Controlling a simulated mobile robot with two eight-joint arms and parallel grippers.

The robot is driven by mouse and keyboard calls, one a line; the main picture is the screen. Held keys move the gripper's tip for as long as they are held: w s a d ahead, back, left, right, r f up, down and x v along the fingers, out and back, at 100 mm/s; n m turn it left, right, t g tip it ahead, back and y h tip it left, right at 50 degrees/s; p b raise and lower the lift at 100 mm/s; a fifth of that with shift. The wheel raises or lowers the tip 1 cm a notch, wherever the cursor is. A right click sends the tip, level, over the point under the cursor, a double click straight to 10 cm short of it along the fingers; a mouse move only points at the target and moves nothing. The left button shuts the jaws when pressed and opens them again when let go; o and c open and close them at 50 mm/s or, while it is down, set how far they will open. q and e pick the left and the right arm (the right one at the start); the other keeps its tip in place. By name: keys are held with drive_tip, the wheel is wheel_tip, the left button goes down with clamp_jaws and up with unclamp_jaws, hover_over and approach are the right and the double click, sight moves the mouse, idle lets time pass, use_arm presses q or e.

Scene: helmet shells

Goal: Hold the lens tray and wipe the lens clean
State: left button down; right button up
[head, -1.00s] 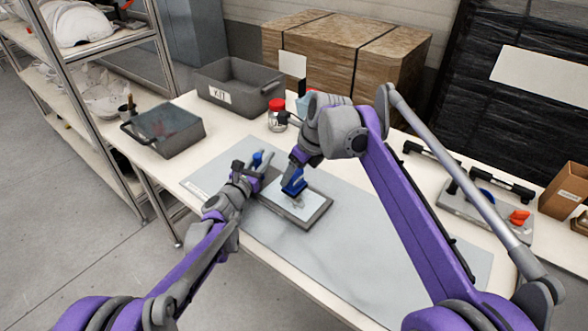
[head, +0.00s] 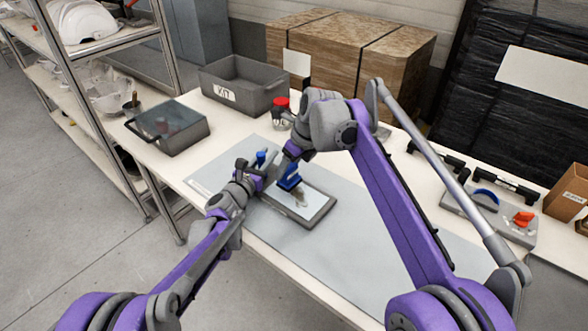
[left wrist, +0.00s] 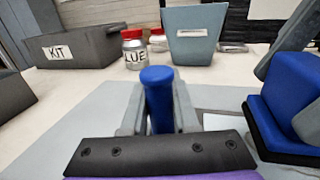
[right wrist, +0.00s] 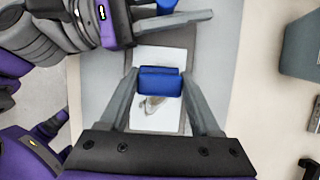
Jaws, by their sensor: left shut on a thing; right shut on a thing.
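The lens tray (head: 318,221) is a dark shallow frame on the grey mat, holding a pale lens (head: 312,206) with a grey-brown smudge (right wrist: 152,103). My left gripper (head: 260,167) is shut on the tray's upright blue handle (left wrist: 157,95) at its left end. My right gripper (head: 290,169) is shut on a blue wiper (head: 289,180), which has a black pad underneath in the left wrist view (left wrist: 285,120). The wiper is over the lens's far-left part, with the smudge beside it. Whether the pad touches the lens is hard to tell.
A grey KIT bin (head: 240,88), a red-lidded jar (head: 281,110) and a lidded dark box (head: 168,127) stand behind and left. The mat (head: 375,235) is clear right of the tray.

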drive_tip(key=shift+w+a, duration=0.15)
drive_tip(key=shift+f, duration=0.5)
idle(0.4)
drive_tip(key=shift+s+d, duration=2.3)
drive_tip(key=shift+d, duration=0.1)
drive_tip(key=shift+f, duration=0.5)
drive_tip(key=shift+w+a, duration=0.1)
drive_tip(key=shift+w+a, duration=2.2)
drive_tip(key=shift+a, duration=0.1)
drive_tip(key=shift+f, duration=0.5)
